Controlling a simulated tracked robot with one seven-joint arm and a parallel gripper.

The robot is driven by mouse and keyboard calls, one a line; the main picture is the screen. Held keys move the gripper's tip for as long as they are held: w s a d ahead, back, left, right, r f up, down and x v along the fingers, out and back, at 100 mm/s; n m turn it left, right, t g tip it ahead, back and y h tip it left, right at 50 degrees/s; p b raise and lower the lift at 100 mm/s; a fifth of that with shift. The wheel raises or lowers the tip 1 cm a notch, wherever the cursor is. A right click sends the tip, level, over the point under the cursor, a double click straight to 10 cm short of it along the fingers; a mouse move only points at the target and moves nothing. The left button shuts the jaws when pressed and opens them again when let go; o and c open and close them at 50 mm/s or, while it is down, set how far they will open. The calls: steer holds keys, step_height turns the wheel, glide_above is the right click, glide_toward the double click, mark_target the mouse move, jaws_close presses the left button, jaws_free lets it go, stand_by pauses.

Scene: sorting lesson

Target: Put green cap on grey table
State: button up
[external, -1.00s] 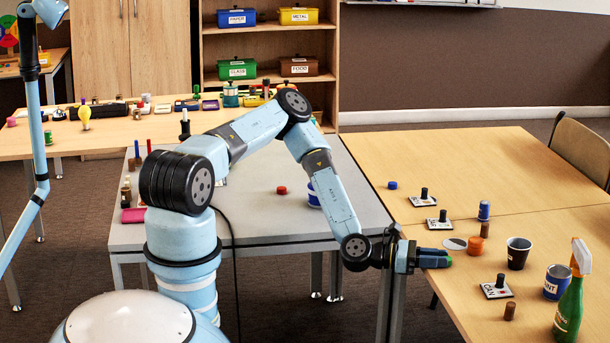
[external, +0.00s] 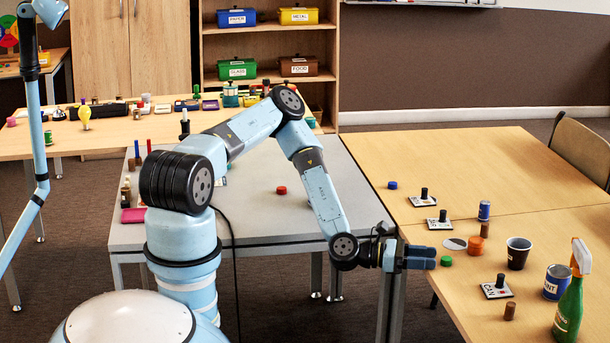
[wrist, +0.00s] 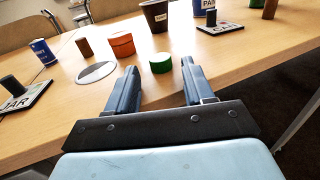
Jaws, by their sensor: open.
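The green cap (external: 446,261) lies on the wooden table near its left edge. In the wrist view the cap (wrist: 160,63) sits just beyond the fingertips, between their lines. My gripper (external: 434,258) is open and empty, level at the table's edge, with its fingers pointing right toward the cap. In the wrist view its two fingers (wrist: 160,72) are spread apart. The grey table (external: 262,222) stands left of the wooden table, behind my forearm. It holds a red cap (external: 282,190) and a blue item partly hidden by my arm.
Near the green cap are an orange tub (external: 476,245), a white disc (external: 455,244), a dark cup (external: 518,253) and label plates with black knobs (external: 496,288). A paint can (external: 557,282) and green spray bottle (external: 569,310) stand at the right. The grey table's middle is mostly clear.

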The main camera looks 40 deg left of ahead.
steer(key=s+a+f+m+g+y, duration=0.2)
steer(key=a+m+g+y, duration=0.25)
steer(key=a+m, duration=0.8)
steer(key=w+a+r+m+y, duration=0.1)
steer(key=a+r+y, duration=0.1)
steer(key=a, duration=0.3)
steer(key=w+a+r+m+y, duration=0.1)
steer(key=w+a+r+y, duration=0.1)
steer(key=a, duration=0.4)
steer(key=w+a+r+m+y, duration=0.1)
steer(key=w+a+r+y, duration=0.1)
steer(key=a, duration=0.3)
steer(key=shift+a+r+t+y, duration=0.15)
steer(key=shift+r+t+y, duration=0.2)
steer(key=shift+r+y, duration=0.4)
steer(key=s+a+r+m+t+y, duration=0.1)
steer(key=a+r+m+y, duration=0.1)
steer(key=a+r, duration=0.5)
steer(key=s+a+r+m+y, duration=0.1)
steer(key=a+r+m+y, duration=0.15)
steer(key=r, duration=0.85)
steer(key=s+a+r+m, duration=0.2)
steer(key=s+r, duration=1.7)
steer(key=s, duration=0.1)
steer(key=shift+s+a+r+m+t, duration=0.15)
steer(key=shift+s+a+m+t, duration=0.05)
steer(key=shift+a+m+t, duration=0.2)
steer(key=shift+o, duration=0.8)
steer(key=shift+s+d+r, duration=0.1)
steer(key=shift+s, duration=0.3)
